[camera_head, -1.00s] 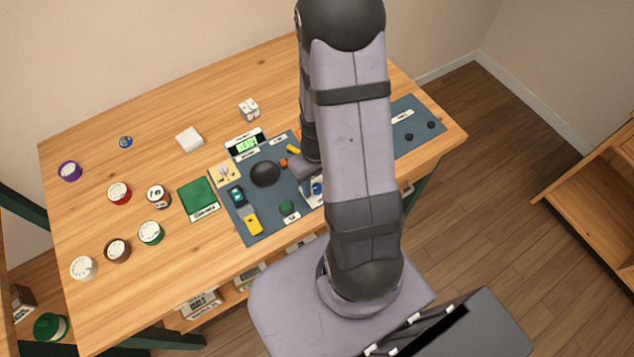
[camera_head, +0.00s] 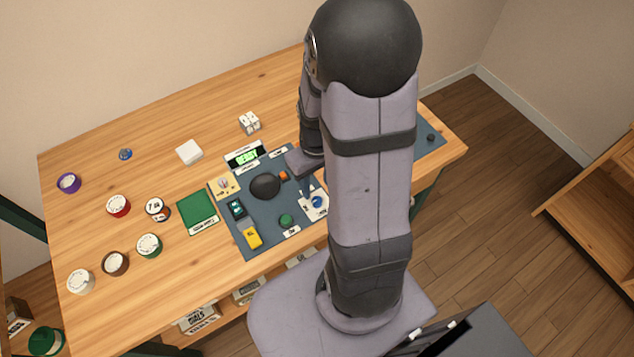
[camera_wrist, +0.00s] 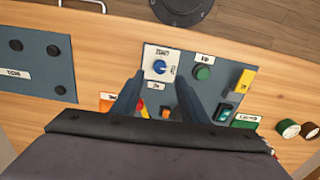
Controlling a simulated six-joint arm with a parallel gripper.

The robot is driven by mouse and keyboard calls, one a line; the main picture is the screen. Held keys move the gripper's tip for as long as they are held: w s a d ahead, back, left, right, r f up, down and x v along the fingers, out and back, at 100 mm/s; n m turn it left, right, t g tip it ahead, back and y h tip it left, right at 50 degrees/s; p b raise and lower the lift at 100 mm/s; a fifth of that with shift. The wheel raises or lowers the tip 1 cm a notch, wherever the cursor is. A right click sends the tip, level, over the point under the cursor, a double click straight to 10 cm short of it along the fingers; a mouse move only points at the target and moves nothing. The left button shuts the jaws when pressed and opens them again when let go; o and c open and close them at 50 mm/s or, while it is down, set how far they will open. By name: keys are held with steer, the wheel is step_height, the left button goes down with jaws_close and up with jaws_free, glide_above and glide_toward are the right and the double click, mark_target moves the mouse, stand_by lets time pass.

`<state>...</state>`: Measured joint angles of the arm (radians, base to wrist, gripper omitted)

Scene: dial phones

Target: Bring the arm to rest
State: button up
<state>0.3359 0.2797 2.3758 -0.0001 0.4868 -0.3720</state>
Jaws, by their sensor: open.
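My gripper (camera_wrist: 158,88) is open, with nothing between its fingers. In the wrist view its two dark fingers spread apart over the blue-grey panel, pointing towards a blue knob (camera_wrist: 159,67) on a white plate. I cannot tell the height between fingertips and plate. In the head view my arm rises from its base and bends over the panel (camera_head: 262,215). The gripper (camera_head: 309,186) shows beside the arm, just above the blue knob (camera_head: 317,201), partly hidden by my arm.
The panel carries a black dome (camera_head: 265,186), a green button (camera_head: 286,220), a yellow block (camera_head: 252,237) and a lit display (camera_head: 246,158). A shelf (camera_head: 600,210) stands right.

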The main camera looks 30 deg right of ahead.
stand_by(0.3)
steer(key=shift+s+m, duration=0.15)
steer(key=shift+m, duration=0.25)
steer(key=s+a+m+g, duration=0.2)
steer(key=s+m, duration=0.1)
steer(key=s, duration=0.3)
steer(key=w+a+r+n+t, duration=0.1)
steer(key=a+r+n+t, duration=0.1)
steer(key=a+r, duration=0.5)
steer(key=shift+a+n, duration=0.25)
steer(key=shift+n, duration=0.45)
stand_by(1.0)
